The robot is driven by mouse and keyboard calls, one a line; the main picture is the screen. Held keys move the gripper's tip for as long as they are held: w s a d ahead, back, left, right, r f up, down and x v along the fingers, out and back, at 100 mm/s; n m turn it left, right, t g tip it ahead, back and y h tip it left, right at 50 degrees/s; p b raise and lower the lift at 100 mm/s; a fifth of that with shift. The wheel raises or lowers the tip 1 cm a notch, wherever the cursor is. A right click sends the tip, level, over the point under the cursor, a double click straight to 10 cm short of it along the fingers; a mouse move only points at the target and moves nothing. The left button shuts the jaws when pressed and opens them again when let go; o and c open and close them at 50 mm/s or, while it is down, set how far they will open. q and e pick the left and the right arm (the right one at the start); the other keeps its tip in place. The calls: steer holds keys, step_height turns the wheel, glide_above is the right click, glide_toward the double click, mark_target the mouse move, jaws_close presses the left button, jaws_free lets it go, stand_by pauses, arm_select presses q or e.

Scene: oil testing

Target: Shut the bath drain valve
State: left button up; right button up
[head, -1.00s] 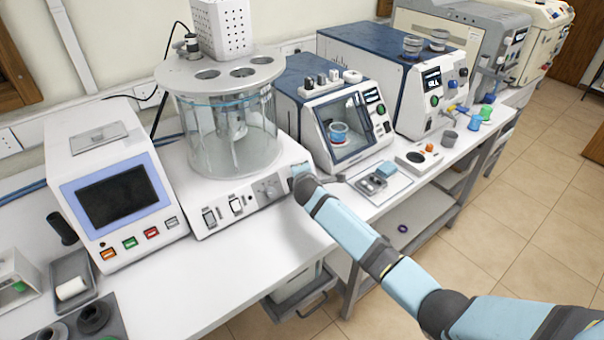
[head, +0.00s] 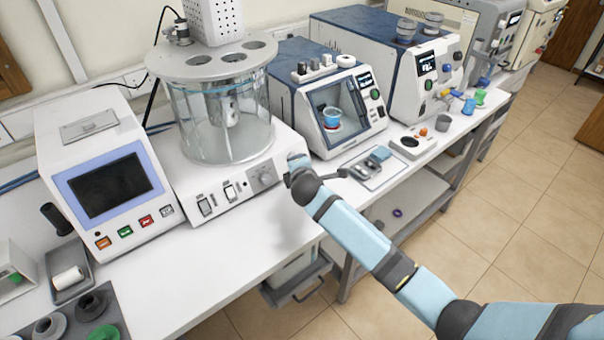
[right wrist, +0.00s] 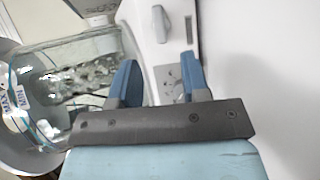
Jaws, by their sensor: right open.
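The bath is a clear glass cylinder (head: 205,135) under a grey lid with holes, on a white base. The base front carries switches and a grey square plate with a round knob (head: 263,176), which looks like the drain valve control, though I see no label. My right gripper (head: 290,168) is at the base's right front, close to that knob; its fingers are hard to make out in the head view. In the right wrist view its blue fingers (right wrist: 160,80) are apart, with the grey plate (right wrist: 168,82) showing between them; I cannot tell whether they touch it. My left gripper is out of view.
A white device with a dark screen (head: 108,187) stands left of the bath. A blue-and-white chamber with a glass door (head: 340,118) stands to its right. A small tray (head: 375,165) lies beyond my right gripper. The bench front (head: 225,255) is clear.

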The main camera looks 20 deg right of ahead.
steer(key=v, duration=0.5)
steer(key=shift+s+a+r, duration=0.1)
steer(key=shift+s, duration=0.15)
steer(key=s+d+f+m+g+y, duration=0.1)
steer(key=s+d+m+g, duration=0.15)
steer(key=s+m, duration=0.7)
steer(key=s+d+f+m+g+y, duration=0.15)
steer(key=s+g, duration=0.25)
steer(key=s, duration=1.3)
steer(key=s+d+f+m+g, duration=0.25)
steer(key=s+m, duration=0.35)
steer(key=s, duration=0.7)
steer(key=w+a+f+n+t+y+p, duration=0.1)
steer(key=w+a+f+t+y, duration=0.2)
steer(key=w+a+f+t, duration=0.3)
steer(key=shift+a+f+n+t+p, duration=0.3)
steer(key=shift+a+f+t+p, duration=0.15)
steer(key=shift+f, duration=1.8)
